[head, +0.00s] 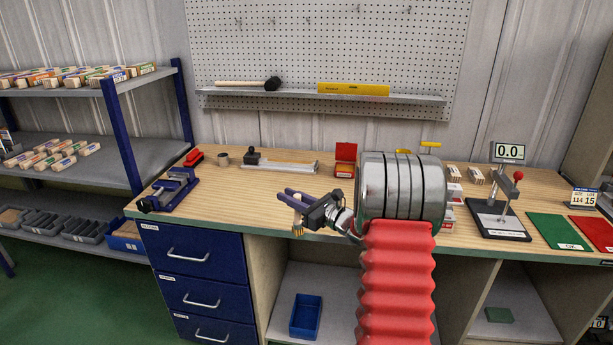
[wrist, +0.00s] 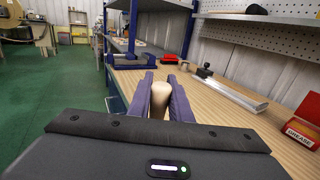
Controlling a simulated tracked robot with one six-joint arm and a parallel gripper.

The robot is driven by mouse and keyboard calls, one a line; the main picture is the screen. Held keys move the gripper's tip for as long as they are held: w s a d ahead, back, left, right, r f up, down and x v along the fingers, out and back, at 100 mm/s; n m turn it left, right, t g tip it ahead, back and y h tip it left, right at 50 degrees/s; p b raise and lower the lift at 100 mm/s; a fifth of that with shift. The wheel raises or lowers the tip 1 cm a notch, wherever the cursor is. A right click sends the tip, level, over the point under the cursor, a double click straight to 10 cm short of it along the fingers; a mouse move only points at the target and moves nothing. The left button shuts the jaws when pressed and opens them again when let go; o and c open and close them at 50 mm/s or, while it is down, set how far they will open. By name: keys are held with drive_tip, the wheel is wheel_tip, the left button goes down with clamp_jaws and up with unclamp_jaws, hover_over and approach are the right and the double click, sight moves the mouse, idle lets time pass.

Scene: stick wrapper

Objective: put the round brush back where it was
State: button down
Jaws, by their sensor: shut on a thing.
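My gripper (head: 288,197) is shut on the round brush (head: 298,231) and holds it above the front edge of the workbench (head: 250,195). In the head view the tan tip of the brush hangs below my fingers, and the rest is hidden by them. In the wrist view the pale, rounded wooden end of the brush (wrist: 161,95) stands between my two purple fingers (wrist: 160,92). A small grey cup (head: 222,158) stands at the back left of the bench, apart from my gripper; whether it is empty cannot be told.
A blue vise (head: 170,190) is at the bench's left end. A red stapler-like thing (head: 194,157), a black-knobbed tool with a metal bar (head: 280,166) and a red grease box (head: 345,160) stand along the back. The bench surface between vise and gripper is clear.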

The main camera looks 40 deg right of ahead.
drive_tip(key=s+a+f+n+g+y, duration=0.3)
drive_tip(key=s+a+f, duration=0.3)
drive_tip(key=a, duration=0.8)
drive_tip(key=s+a+f+n+g+y, duration=0.3)
drive_tip(key=s+a+f+y, duration=0.3)
drive_tip(key=a+f, duration=0.7)
drive_tip(key=shift+a+n+g+y, duration=0.3)
drive_tip(key=shift+a+n+g, duration=0.1)
drive_tip(key=shift+a+n, duration=0.5)
drive_tip(key=shift+a, duration=0.1)
